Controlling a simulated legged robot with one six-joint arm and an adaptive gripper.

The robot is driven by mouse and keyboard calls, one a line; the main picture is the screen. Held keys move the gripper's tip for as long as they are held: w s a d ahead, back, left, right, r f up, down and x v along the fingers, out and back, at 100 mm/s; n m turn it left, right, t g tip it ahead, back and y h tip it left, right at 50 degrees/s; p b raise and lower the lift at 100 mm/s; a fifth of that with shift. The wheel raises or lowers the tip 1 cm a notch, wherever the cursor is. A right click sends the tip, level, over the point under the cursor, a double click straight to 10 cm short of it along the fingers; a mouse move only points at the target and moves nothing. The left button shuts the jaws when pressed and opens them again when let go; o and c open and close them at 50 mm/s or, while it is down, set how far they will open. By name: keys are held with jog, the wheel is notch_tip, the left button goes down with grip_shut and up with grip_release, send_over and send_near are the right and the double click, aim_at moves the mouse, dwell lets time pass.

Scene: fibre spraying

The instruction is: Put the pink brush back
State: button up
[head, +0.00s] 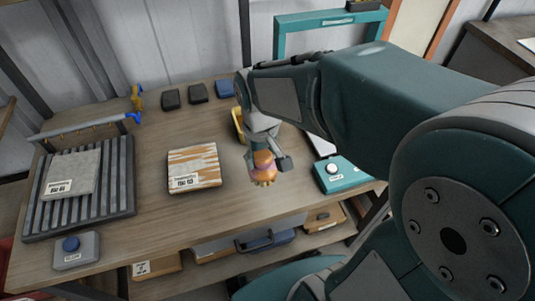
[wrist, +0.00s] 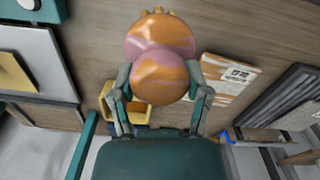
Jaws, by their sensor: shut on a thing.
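My gripper (head: 265,157) is shut on a rounded orange-and-pink thing, which I take to be the pink brush (head: 263,169). It is held above the front part of the wooden table. In the wrist view the brush (wrist: 160,50) sits between the two fingers (wrist: 160,78), its bumpy end pointing away from my gripper. Its surface is mostly orange with pink patches. A yellow open container (head: 237,124) stands on the table behind my gripper, partly hidden by my arm. It also shows in the wrist view (wrist: 137,112).
A panel with orange-white streaks (head: 194,166) lies left of my gripper. Further left, a grey panel (head: 71,174) rests on a slatted rack (head: 121,180). A teal box with a white button (head: 341,176) is to the right. Dark and blue blocks (head: 198,92) lie at the back.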

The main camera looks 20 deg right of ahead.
jog(key=w+d+f, duration=0.1)
jog(key=w+f, duration=0.1)
jog(key=f, duration=0.1)
jog(key=w+d+f, duration=0.1)
jog(key=w+f, duration=0.1)
jog(key=f, duration=0.1)
jog(key=w+d+f, duration=0.2)
jog(key=f, duration=0.1)
jog(key=shift+d+f, duration=0.25)
jog(key=shift+f, duration=0.15)
jog(key=shift+d, duration=0.35)
jog(key=shift+f, duration=0.15)
jog(key=o, duration=1.1)
jog(key=shift+a, duration=0.35)
jog(key=shift+d, duration=0.15)
